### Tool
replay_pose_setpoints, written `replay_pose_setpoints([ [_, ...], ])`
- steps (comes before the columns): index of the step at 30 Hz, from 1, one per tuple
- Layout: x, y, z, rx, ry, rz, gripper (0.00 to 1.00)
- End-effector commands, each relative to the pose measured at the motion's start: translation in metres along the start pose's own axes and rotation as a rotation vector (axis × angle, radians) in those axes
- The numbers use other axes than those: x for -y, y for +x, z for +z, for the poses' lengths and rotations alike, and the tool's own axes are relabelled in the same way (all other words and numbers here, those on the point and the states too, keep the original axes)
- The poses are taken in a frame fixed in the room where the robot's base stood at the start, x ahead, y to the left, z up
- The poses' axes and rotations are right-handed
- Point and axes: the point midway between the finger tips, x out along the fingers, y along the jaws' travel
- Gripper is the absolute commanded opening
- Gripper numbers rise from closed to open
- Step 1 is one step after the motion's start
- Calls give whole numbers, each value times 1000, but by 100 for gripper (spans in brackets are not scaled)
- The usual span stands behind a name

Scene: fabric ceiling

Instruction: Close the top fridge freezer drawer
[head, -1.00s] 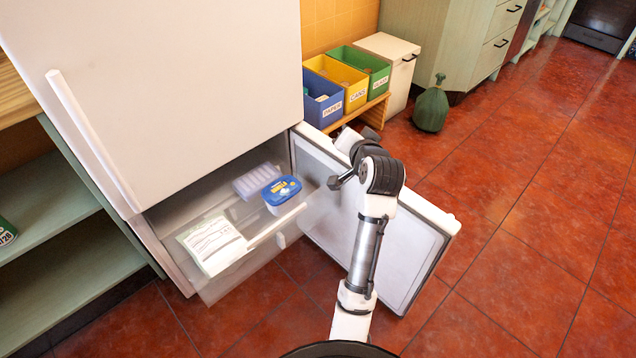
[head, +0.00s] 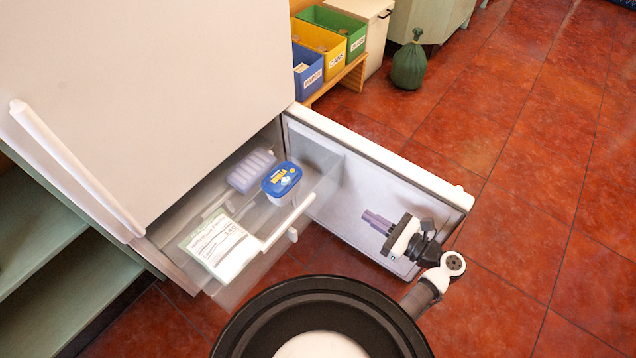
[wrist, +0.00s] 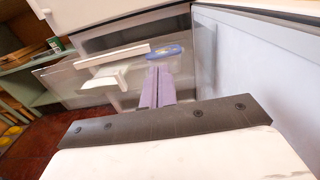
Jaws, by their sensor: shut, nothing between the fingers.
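The top freezer drawer (head: 250,272) is pulled out of the lower fridge compartment. It is clear, with a white handle bar (head: 288,222) along its front. Inside lie a blue-lidded tub (head: 281,181), a lilac ice tray (head: 251,170) and a white packet (head: 217,246). My gripper (head: 371,217) is shut and empty, in front of the open freezer door's inner face and to the right of the drawer. In the wrist view my gripper's lilac fingers (wrist: 157,86) point toward the drawer front (wrist: 85,82), apart from it as far as I can tell.
The freezer door (head: 340,170) stands wide open to the right of the drawer. The closed upper fridge door (head: 150,90) is above. Green shelves (head: 70,270) stand at left. Recycling bins (head: 318,42) and a green bag (head: 409,62) are behind. Red tiled floor is free at right.

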Motion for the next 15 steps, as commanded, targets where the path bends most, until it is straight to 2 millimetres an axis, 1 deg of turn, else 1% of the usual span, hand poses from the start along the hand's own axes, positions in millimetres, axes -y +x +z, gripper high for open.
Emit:
replay_pose_setpoints([
  [2, -1, 2, 0, 6, 8, 0, 0],
  [5, -1, 12, 0, 6, 9, 2, 0],
  [8, -1, 29, 1, 5, 7, 3, 0],
  [15, -1, 81, 1, 4, 6, 4, 0],
])
